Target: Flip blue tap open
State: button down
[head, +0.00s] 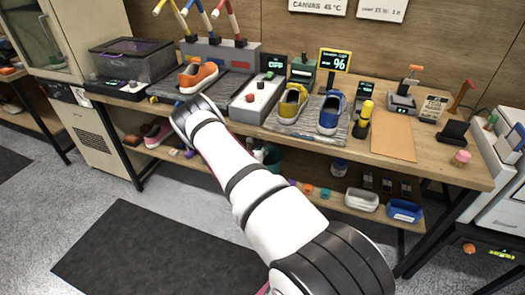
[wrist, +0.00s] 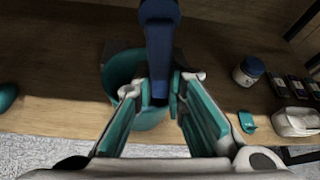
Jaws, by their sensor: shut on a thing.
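The blue tap (wrist: 160,45) shows in the wrist view as a dark blue bar. It runs from the top edge down between the fingers. My gripper (wrist: 160,88) has its teal-padded fingers on either side of the bar's lower end and is shut on it. In the head view my arm reaches to the front edge of the workbench (head: 400,158), below the orange sneaker. My wrist hides the fingers there. I cannot tell how far the tap is turned.
A teal bucket (wrist: 118,75) stands on the lower shelf behind the fingers, with a lidded bottle (wrist: 245,72) to its right. On the bench are an orange sneaker (head: 199,76), a yellow shoe (head: 292,102) and a blue shoe (head: 331,112). A dark mat (head: 150,250) lies on the floor.

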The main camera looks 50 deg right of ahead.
jog(key=shift+a+f, duration=0.1)
jog(key=shift+f, duration=0.05)
jog(key=c, duration=1.9)
grip_release()
jog(key=v, duration=1.2)
